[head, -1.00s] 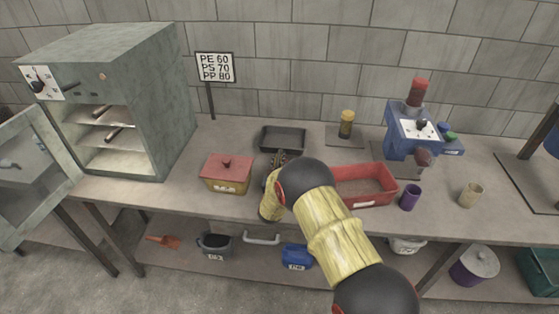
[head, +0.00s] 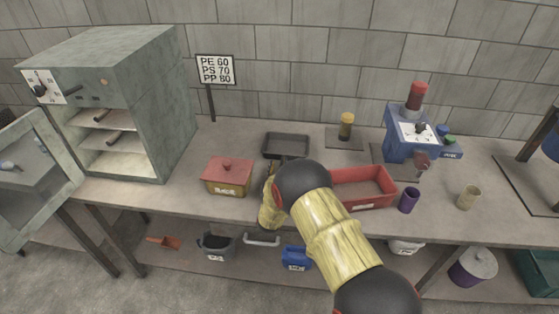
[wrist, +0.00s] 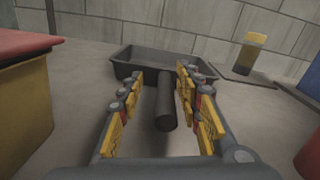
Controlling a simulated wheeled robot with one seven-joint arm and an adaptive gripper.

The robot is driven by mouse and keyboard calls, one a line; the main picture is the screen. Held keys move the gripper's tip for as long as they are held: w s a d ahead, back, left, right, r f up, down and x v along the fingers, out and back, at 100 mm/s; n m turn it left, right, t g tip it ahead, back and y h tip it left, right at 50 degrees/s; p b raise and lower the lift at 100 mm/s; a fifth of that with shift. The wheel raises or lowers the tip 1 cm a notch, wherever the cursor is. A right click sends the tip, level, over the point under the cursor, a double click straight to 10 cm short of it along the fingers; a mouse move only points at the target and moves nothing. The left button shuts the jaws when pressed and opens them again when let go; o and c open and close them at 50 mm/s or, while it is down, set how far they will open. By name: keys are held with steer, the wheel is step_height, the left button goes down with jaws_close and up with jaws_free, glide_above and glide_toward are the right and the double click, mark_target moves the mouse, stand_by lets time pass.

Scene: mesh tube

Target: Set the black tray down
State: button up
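The black tray (head: 285,153) is a shallow rectangular pan near the back of the bench, between the red-lidded box and the red bin. In the wrist view the black tray (wrist: 135,67) looks level and seems to rest on the bench top. Its dark round handle (wrist: 165,105) points toward me. My gripper (wrist: 161,78) has its fingers spread on both sides of the handle, with a visible gap on each side. In the head view my arm hides the fingers.
A yellow box with a red lid (head: 227,174) stands left of the tray. A red bin (head: 362,188) is to the right. A yellow-topped cylinder (head: 346,126) stands on a pad behind right. An open oven (head: 120,105) is at far left.

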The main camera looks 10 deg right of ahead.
steer(key=v, duration=0.3)
steer(key=p+v, duration=0.1)
steer(key=v, duration=0.5)
steer(key=shift+a+r+p, duration=0.1)
steer(key=shift+r+p, duration=0.2)
steer(key=shift+p, duration=0.05)
steer(key=s+d+r+m+g+h, duration=0.3)
steer(key=d+r+m+h, duration=0.15)
steer(key=d+r, duration=0.25)
steer(key=s+d+r+m+g+h, duration=0.3)
steer(key=d+r+m, duration=0.3)
steer(key=d+r, duration=0.2)
steer(key=s+d+r+m+g, duration=0.3)
steer(key=s+d+m, duration=0.15)
steer(key=s, duration=0.25)
steer(key=s+d+r+m+g, duration=0.3)
steer(key=s+r+m+g, duration=0.15)
steer(key=s, duration=0.25)
steer(key=s+a+m+g+y, duration=0.25)
steer(key=s+m+y, duration=0.4)
steer(key=s, duration=0.65)
steer(key=s+a+r+m+t+y, duration=0.4)
steer(key=s+a+m, duration=0.5)
steer(key=a, duration=0.5)
steer(key=shift+s+y, duration=0.5)
steer(key=shift+y, duration=0.6)
steer(key=shift+c, duration=0.6)
